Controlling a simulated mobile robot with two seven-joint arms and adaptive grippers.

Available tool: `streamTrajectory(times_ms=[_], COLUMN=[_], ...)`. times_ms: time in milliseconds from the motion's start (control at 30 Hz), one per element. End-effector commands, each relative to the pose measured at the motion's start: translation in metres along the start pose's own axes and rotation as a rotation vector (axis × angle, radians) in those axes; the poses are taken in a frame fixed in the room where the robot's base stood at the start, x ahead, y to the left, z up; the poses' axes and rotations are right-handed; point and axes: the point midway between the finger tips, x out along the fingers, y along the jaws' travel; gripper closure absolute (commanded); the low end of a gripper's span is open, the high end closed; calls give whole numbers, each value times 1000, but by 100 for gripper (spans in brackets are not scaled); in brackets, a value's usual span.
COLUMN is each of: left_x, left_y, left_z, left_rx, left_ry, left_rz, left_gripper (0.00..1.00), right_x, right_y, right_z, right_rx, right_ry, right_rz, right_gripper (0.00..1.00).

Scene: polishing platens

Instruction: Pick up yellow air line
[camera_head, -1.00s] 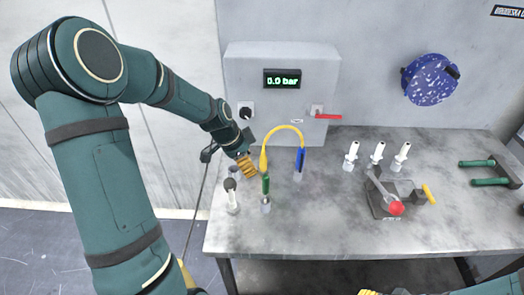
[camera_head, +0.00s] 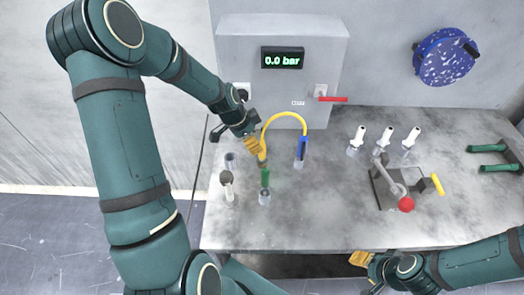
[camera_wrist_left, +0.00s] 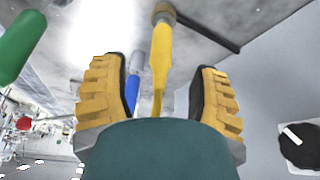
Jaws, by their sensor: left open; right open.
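The yellow air line (camera_head: 284,114) arches up from the table in front of the grey box. Its left end has a yellow grip that stands by my left gripper (camera_head: 256,146). In the left wrist view, the yellow grip (camera_wrist_left: 161,60) lies between the two open yellow-padded fingers of my left gripper (camera_wrist_left: 160,95), with visible space on both sides. The line's other end meets a blue handle (camera_head: 302,149), which also shows in the left wrist view (camera_wrist_left: 132,92). My right gripper (camera_head: 362,259) is open and empty at the table's front edge.
A green handle (camera_head: 266,175) stands close in front of the left gripper, with a white-and-dark tool (camera_head: 227,184) beside it. The grey box (camera_head: 240,50) with a 0.0 bar display is behind. A clamp with a red knob (camera_head: 406,204) stands to the right.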

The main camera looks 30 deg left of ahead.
Motion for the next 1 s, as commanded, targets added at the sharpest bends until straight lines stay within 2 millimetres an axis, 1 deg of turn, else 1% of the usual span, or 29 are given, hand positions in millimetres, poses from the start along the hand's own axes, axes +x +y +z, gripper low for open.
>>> streamTrajectory(times_ms=[33,100,267,367,633,767,967,1000], left_x=[8,15,23,32,66,72,73,73], left_y=[0,0,0,0,-2,-2,-2,-2], left_z=[0,0,0,-1,-1,-1,-1,-1], left_rx=[1,0,1,1,1,0,1,1], left_ry=[-1,0,-1,-1,-1,-1,-1,-1], left_rz=[2,1,1,2,1,-1,-1,-1], left_gripper=[39,39,39,39,39,39,39,40], right_x=[0,0,-1,-3,-7,-7,-7,-7], right_y=[0,0,-1,-1,-3,-3,-3,-3], right_z=[0,0,0,0,-1,-1,-1,-1], right_rx=[0,0,-1,-1,-2,-2,-2,-2], right_ry=[0,0,0,0,-1,-1,-1,-1], right_rz=[0,0,0,0,-1,-1,-1,-1], right_gripper=[53,53,53,53,53,53,53,53])
